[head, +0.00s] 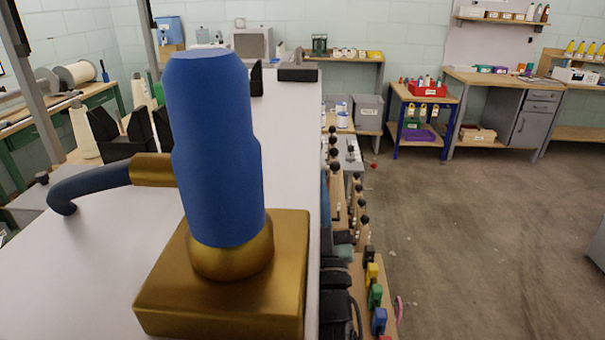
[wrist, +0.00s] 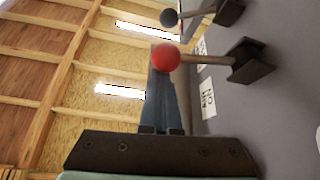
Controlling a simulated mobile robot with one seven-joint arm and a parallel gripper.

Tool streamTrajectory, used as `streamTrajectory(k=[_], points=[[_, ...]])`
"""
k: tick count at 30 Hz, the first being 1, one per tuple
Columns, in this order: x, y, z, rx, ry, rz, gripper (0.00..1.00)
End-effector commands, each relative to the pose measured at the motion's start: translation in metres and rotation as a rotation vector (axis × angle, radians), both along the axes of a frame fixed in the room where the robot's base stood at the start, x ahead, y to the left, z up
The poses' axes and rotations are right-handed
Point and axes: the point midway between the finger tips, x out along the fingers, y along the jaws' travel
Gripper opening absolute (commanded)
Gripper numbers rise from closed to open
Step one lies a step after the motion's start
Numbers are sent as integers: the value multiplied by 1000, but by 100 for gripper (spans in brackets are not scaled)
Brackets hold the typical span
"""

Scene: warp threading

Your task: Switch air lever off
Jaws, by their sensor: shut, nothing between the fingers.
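In the wrist view the air lever has a red ball knob (wrist: 166,57). Its thin metal rod runs right to a dark bracket (wrist: 250,62) on a grey panel. My gripper (wrist: 163,76) reaches up from the bottom of the wrist view. Its fingers are shut with nothing between them, and the tips are right at the red ball. I cannot tell whether they touch it. A white label (wrist: 208,98) sits on the panel below the lever. I cannot make out my gripper in the head view.
A second lever with a dark ball (wrist: 169,18) lies just above the red one. In the head view, several black-knobbed levers (head: 333,140) line the machine's side, with a small red knob (head: 374,165) near them. Open floor (head: 480,230) lies to the right.

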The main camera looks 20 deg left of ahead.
Motion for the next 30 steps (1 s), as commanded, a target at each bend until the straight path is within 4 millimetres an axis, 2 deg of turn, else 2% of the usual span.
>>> streamTrajectory(k=[1,3,15,30], points=[[1,-3,-10,-3,4,-2,0],[1,-4,-17,-1,5,-1,0],[1,-4,-52,-2,2,1,0],[0,-1,-74,-1,1,2,0]])
